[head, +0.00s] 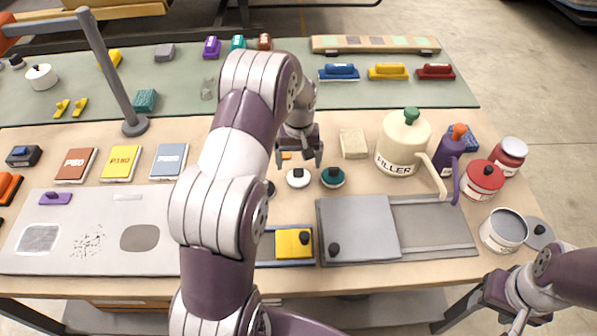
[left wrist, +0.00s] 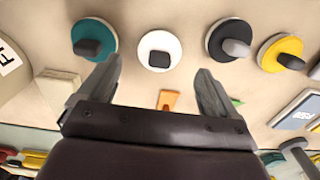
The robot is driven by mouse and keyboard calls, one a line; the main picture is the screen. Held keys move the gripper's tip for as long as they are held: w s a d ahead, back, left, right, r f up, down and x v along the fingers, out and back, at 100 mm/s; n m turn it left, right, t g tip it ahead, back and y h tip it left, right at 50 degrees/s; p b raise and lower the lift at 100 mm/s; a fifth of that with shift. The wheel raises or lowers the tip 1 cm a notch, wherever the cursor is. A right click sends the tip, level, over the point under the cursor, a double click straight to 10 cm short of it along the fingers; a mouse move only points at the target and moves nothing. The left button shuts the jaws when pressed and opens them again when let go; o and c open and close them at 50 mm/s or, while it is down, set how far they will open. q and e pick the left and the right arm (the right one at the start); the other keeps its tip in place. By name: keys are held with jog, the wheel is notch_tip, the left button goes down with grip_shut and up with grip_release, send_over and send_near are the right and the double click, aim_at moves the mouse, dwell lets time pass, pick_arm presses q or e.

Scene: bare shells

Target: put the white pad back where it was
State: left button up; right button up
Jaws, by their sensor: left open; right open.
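The white pad (head: 298,178) is a round white disc with a black knob. It lies on the bare table between the teal pad (head: 332,177) and a dark pad mostly hidden behind my left arm. My left gripper (head: 299,161) is open and empty, pointing down just behind the white pad. In the left wrist view the white pad (left wrist: 174,46) shows beyond and between the open fingertips (left wrist: 158,72), apart from them. The row there also has a teal pad (left wrist: 81,32), a black pad (left wrist: 217,35) and a yellow pad (left wrist: 271,45). My right gripper (head: 507,322) is open at the lower right.
A cream filler jug (head: 398,150), purple bottle (head: 447,154) and red tin (head: 483,180) stand to the right. A beige block (head: 353,143) lies behind the pads. A grey-lidded tray (head: 358,228) is in front. A grey post (head: 108,75) rises at left.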

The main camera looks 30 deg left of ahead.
aim_at(299, 170)
pick_arm(q)
notch_tip(299, 170, up, 6)
jog(key=s+d+m, duration=0.3)
jog(key=s+d, duration=0.3)
jog(key=s, duration=0.3)
jog(key=s+d+r+m+t, duration=0.1)
jog(key=s+d+m, duration=0.2)
jog(key=s+d, duration=0.3)
jog(key=s, duration=0.4)
jog(key=shift+s+r+b, duration=0.15)
jog(key=shift+s+b, duration=0.15)
